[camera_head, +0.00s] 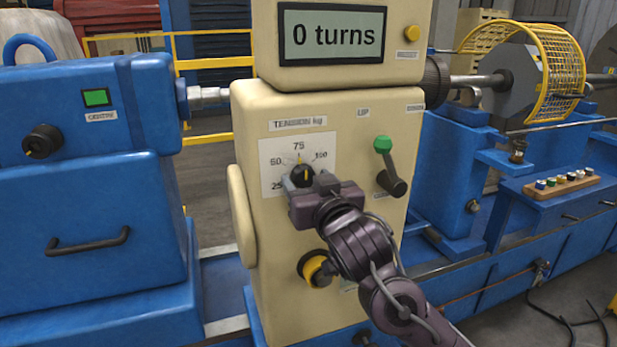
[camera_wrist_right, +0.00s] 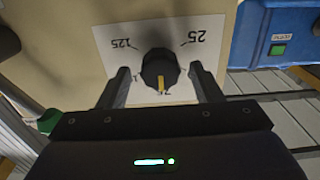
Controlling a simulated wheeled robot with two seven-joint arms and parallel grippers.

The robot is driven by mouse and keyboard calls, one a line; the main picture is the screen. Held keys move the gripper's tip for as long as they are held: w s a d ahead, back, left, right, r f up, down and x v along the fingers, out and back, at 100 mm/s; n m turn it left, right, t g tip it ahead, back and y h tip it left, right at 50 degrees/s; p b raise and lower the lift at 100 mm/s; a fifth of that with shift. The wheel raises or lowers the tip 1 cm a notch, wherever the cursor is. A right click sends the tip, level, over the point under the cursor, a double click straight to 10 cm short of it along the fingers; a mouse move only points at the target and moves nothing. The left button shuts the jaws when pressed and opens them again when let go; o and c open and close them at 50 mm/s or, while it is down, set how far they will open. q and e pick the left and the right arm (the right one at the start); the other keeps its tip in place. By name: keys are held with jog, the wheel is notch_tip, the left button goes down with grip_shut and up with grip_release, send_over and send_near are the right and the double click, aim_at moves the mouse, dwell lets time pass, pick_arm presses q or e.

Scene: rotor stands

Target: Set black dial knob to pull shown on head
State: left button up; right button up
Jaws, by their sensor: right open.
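The black dial knob (camera_head: 303,174) sits on a white scale plate (camera_head: 270,154) under a "TENSION kg" label on the cream machine head. Its yellow pointer mark points up, at about 75. In the right wrist view the knob (camera_wrist_right: 159,69) shows its mark pointing down, with 25 and 125 readable on the plate. My right gripper (camera_wrist_right: 160,76) is open, with one finger on each side of the knob and gaps visible. In the head view the right gripper (camera_head: 302,184) hides the knob's lower part and part of the scale. My left gripper is out of view.
The display (camera_head: 333,35) above reads "0 turns". A green-tipped lever (camera_head: 391,165) stands right of the dial, and a yellow-and-black knob (camera_head: 317,268) sits below my wrist. A blue cabinet (camera_head: 85,230) with another black knob (camera_head: 43,141) stands at the left.

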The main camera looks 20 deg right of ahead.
jog(key=c, duration=1)
jog(key=shift+m, duration=0.3)
jog(key=m+p, duration=0.1)
jog(key=m, duration=0.1)
jog(key=shift+m+p, duration=0.3)
jog(key=shift+p, duration=0.1)
jog(key=m+p, duration=0.1)
jog(key=m, duration=0.1)
jog(key=shift+m, duration=0.4)
jog(key=m+p, duration=0.1)
jog(key=m, duration=0.1)
jog(key=shift+m, duration=1.8)
